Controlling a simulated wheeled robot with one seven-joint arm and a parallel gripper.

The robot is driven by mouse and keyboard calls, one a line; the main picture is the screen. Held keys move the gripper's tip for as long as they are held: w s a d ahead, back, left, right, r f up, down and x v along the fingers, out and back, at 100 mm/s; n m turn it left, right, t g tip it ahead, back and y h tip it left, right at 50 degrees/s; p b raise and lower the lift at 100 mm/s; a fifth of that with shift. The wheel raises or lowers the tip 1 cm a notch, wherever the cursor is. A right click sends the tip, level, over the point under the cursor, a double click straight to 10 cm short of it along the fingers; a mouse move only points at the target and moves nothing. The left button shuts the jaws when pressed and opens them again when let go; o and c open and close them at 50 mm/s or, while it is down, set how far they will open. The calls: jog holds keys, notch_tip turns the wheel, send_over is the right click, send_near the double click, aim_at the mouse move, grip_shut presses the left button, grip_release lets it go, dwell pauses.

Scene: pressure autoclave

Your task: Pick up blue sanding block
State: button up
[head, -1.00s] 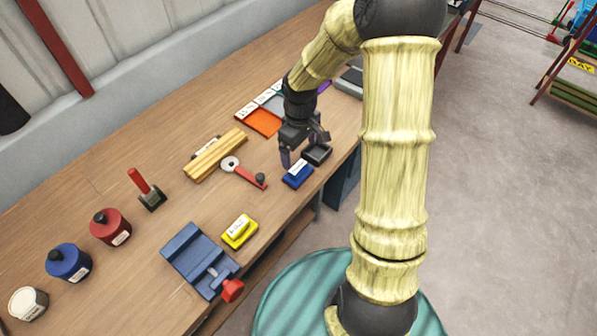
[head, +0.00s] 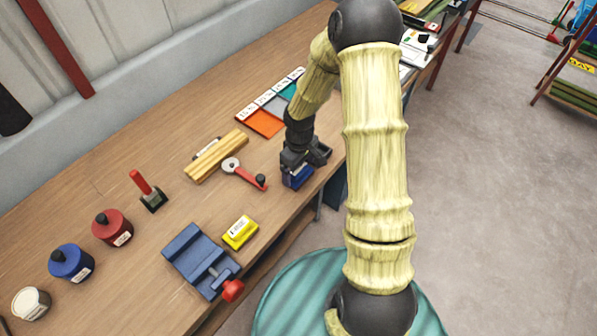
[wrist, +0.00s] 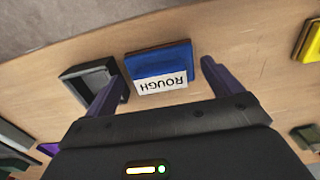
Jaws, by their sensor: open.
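The blue sanding block (head: 297,179) lies on the wooden bench near its front edge, partly hidden by my gripper in the head view. In the wrist view the block (wrist: 160,56) shows a white label reading ROUGH. My gripper (head: 297,166) is right over the block. In the wrist view my gripper (wrist: 160,85) is open, with one dark purple finger on each side of the block's near end. I see gaps between the fingers and the block, and nothing is held.
A dark open tray (wrist: 92,82) sits close beside the left finger. A yellow block (head: 240,232), a red-handled roller tool (head: 243,174), wooden strips (head: 217,156) and a blue vise (head: 200,260) are on the bench. Bare wood lies between the blue and yellow blocks.

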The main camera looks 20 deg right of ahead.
aim_at(299, 169)
jog(key=shift+f, duration=0.65)
jog(key=c, duration=0.8)
jog(key=shift+r, duration=0.15)
notch_tip(299, 169, up, 10)
jog(key=shift+f, duration=0.1)
